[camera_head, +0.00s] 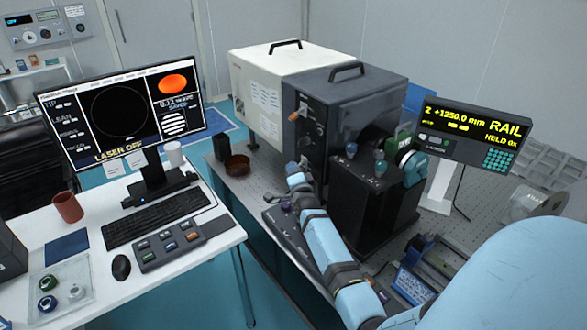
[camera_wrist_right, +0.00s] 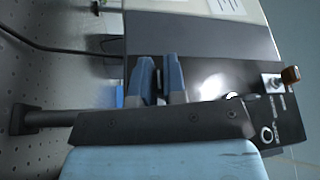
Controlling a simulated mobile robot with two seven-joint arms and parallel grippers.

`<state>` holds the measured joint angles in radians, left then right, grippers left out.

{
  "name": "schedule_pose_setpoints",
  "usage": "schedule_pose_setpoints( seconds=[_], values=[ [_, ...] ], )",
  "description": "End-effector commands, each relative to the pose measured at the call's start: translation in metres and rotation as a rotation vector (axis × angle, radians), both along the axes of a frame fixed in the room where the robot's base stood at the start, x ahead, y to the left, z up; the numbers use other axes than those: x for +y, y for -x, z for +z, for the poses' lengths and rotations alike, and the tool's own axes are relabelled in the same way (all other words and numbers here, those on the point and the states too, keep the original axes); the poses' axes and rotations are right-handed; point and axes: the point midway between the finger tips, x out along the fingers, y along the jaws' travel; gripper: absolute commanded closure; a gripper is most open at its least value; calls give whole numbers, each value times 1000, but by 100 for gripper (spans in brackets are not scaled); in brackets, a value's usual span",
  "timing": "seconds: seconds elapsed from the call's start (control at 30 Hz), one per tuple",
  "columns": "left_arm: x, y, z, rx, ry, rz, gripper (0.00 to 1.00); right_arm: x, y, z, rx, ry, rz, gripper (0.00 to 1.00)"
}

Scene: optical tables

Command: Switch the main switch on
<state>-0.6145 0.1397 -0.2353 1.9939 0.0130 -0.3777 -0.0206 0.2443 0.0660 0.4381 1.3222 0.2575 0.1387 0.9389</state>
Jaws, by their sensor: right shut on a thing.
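The dark grey box (camera_head: 345,92) stands on the optical table with a panel on its front. A brown-handled control (camera_head: 293,116) sticks out of the panel's upper part; it also shows in the wrist view (camera_wrist_right: 290,75). I cannot read which control is the main switch. My right gripper (camera_head: 296,166) is low in front of this panel, below the brown handle. In the wrist view its two blue fingers (camera_wrist_right: 160,82) point at the box and are shut on a small part, mostly hidden between them. My left gripper is not clearly seen.
A black block with knobs (camera_head: 372,190) stands close to the right of my right arm. A rail display (camera_head: 472,135) is farther right. The desk at left holds a monitor (camera_head: 125,112) reading LASER OFF, a keyboard (camera_head: 157,217) and a button box (camera_head: 168,243).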

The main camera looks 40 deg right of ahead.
Motion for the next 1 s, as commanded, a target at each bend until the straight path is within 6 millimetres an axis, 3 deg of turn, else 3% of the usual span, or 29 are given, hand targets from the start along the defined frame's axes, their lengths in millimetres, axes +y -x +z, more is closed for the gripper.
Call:
schedule_pose_setpoints(
  seconds=[0.6,1.0],
  values=[
    [11,0,69,-9,-15,19,57,2,0,26,-63,-565,0,100],
    [12,8,84,6,-11,31,57,-1,0,31,-91,-813,0,100]
  ],
)
